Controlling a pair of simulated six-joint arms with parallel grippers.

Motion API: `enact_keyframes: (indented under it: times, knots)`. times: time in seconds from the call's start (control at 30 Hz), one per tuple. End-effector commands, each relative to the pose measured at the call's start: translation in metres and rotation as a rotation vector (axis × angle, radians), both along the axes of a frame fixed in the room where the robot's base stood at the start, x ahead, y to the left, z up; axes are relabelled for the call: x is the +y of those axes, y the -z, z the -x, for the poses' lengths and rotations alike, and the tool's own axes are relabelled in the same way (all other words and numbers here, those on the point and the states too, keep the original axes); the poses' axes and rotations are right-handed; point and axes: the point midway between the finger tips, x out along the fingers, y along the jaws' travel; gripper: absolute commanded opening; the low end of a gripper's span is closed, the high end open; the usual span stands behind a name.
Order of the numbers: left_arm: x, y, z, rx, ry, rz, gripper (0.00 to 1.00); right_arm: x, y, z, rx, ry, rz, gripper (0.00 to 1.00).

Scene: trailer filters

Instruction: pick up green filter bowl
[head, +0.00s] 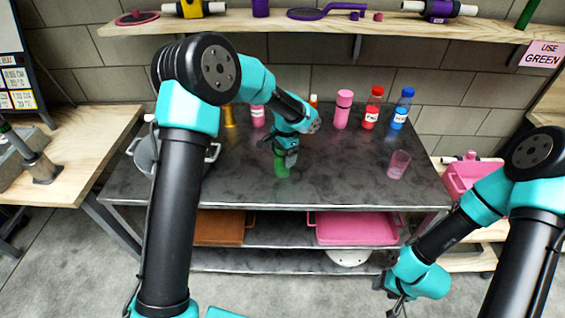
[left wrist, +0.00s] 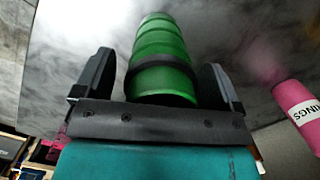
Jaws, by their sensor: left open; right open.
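The green filter bowl (head: 282,168) stands on the dark metal table (head: 330,185), near its middle, right below my left gripper (head: 287,158) in the head view. In the left wrist view the green bowl (left wrist: 163,60) is ribbed, with a dark band around it. It sits between the two open fingers of my left gripper (left wrist: 162,85), with a gap visible on both sides. My right gripper (head: 394,300) hangs low at the right, in front of the table and away from the bowl; its fingers are small and partly cut off by the frame edge.
A pink cup (head: 398,165) stands to the right on the table. Pink, red and blue bottles (head: 343,110) (head: 372,108) (head: 401,110) stand along the back. A metal pot (head: 147,152) is at the left, partly behind my left arm. Pink (head: 356,229) and brown trays (head: 222,228) lie below.

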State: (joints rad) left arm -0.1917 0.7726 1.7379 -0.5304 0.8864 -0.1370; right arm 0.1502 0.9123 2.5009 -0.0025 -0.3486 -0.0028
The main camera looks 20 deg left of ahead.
Motion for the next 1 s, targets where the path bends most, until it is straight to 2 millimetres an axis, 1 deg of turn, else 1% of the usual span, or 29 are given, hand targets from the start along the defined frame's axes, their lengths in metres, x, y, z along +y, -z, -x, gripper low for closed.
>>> enact_keyframes:
  times: [0.17, 0.2, 0.77, 1.0]
  knots:
    - [-0.0001, -0.0002, 0.0, 0.0, 0.0, 0.0, 0.89, 0.0, 0.0, 0.0, 0.0, 0.0, 0.0, 0.49]
    - [-0.0001, -0.0002, 0.0, 0.0, 0.0, 0.0, 0.87, 0.0, 0.0, 0.0, 0.0, 0.0, 0.0, 0.49]
    - [0.0, -0.0002, 0.0001, 0.0, 0.0, 0.0, 0.34, 0.0, 0.0, 0.0, 0.0, 0.0, 0.0, 0.49]
    - [-0.0001, -0.0007, -0.0001, 0.0, 0.0, 0.0, 0.33, 0.0, 0.0, 0.0, 0.0, 0.0, 0.0, 0.49]
